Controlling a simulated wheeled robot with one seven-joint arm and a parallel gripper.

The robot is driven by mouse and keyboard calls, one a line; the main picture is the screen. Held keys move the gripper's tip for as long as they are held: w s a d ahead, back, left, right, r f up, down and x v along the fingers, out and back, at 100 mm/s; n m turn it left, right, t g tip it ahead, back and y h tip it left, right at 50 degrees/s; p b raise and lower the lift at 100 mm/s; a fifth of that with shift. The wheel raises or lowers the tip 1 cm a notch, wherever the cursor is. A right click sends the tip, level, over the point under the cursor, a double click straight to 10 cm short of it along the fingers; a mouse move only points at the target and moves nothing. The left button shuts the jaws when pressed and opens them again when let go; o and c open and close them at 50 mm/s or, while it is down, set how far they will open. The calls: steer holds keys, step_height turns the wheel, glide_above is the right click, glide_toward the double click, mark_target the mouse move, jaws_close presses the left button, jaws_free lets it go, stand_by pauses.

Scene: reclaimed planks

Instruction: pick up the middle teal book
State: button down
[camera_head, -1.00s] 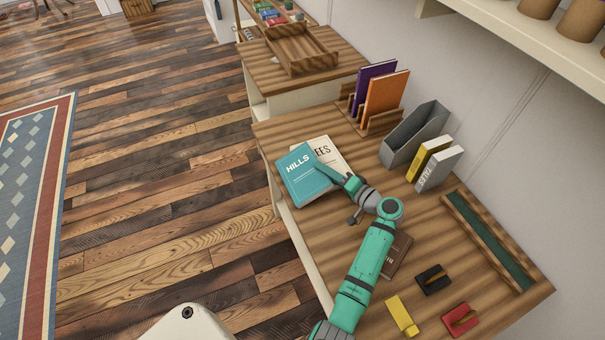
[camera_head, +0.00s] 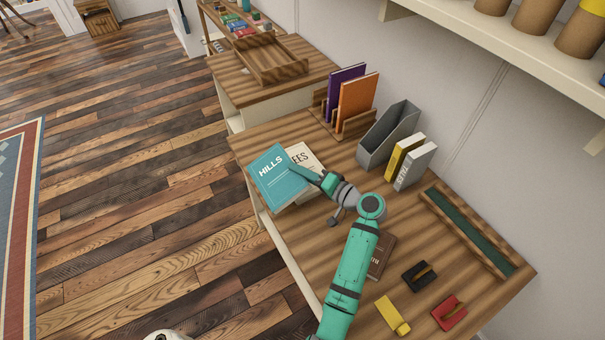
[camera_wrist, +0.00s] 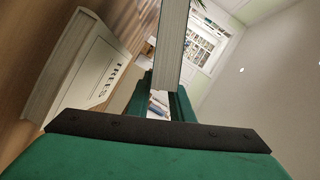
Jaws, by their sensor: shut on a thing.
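The teal book (camera_head: 277,176), titled HILLS, is at the left end of the desk, cover up and partly over a cream book (camera_head: 304,156) whose visible letters end in EES. My gripper (camera_head: 302,173) is shut on the teal book's right edge. In the wrist view the held book (camera_wrist: 172,45) stands as a pale page block between the fingers of my gripper (camera_wrist: 160,100). The cream book (camera_wrist: 88,70) lies beside it there, apart from the fingers. Whether the teal book still touches anything below it, I cannot tell.
The wooden desk (camera_head: 300,235) also bears a rack with purple and orange books (camera_head: 356,102), a grey file holder (camera_head: 390,135), upright yellow and grey books (camera_head: 415,165), a brown book (camera_head: 380,255) and small yellow, black and red items. A wooden tray (camera_head: 270,65) sits beyond.

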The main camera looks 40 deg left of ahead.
steer(key=s+r, duration=0.2)
steer(key=s, duration=0.1)
steer(key=s+d+r, duration=0.1)
steer(key=s+r, duration=0.1)
steer(key=s, duration=0.2)
steer(key=s+r, duration=0.2)
steer(key=s, duration=0.1)
steer(key=shift+s+d+r, duration=0.25)
steer(key=shift+d, duration=0.1)
steer(key=shift+s+r, duration=0.25)
steer(key=shift+s, duration=0.25)
